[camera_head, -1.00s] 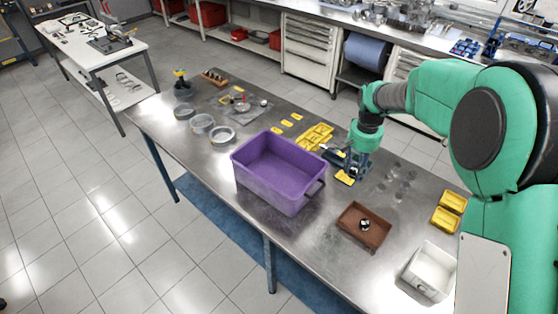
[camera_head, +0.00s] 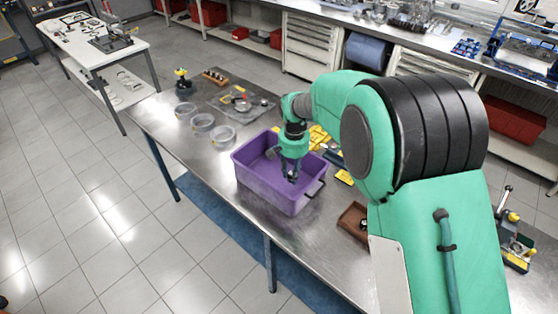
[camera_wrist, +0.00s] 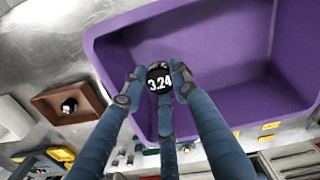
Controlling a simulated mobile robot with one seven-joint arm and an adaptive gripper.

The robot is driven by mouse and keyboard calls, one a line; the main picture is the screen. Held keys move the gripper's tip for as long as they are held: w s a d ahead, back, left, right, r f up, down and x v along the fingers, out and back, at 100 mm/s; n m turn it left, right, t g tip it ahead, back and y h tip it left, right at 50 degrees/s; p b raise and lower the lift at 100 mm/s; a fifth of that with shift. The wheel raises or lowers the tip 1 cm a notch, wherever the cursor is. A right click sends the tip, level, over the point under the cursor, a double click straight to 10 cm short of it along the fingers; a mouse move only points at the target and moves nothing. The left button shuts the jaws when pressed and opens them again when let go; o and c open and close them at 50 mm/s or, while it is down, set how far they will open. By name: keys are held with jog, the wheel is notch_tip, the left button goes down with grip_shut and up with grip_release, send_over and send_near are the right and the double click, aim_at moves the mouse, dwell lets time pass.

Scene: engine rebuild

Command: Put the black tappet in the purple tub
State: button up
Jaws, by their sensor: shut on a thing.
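The purple tub (camera_head: 258,192) stands on the steel bench. In the wrist view its wall and floor (camera_wrist: 220,60) fill much of the upper right. My gripper (camera_head: 291,178) is over the tub's opening, pointing down. In the wrist view my gripper (camera_wrist: 158,82) is shut on a black round tappet (camera_wrist: 159,78) marked "3.24" in white. The tappet is held between the fingertips, with the tub's interior behind it. How far it is above the tub floor I cannot tell.
A brown tray (camera_head: 350,221) holding a small black-and-white round part is right of the tub, partly hidden by my arm. Clear round dishes (camera_head: 203,122) stand to the left. Yellow trays (camera_head: 318,137) lie behind the tub.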

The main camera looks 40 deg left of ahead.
jog(key=shift+f, duration=0.3)
send_over(291, 191)
jog(key=s+d, duration=0.2)
jog(key=shift+a+f, duration=0.15)
jog(key=shift+f, duration=2.95)
jog(key=shift+f, duration=0.1)
jog(key=shift+f+b, duration=0.4)
jog(key=shift+f, duration=1.4)
jog(key=shift+f, duration=0.15)
jog(key=o, duration=1.1)
jog(key=shift+o, duration=0.2)
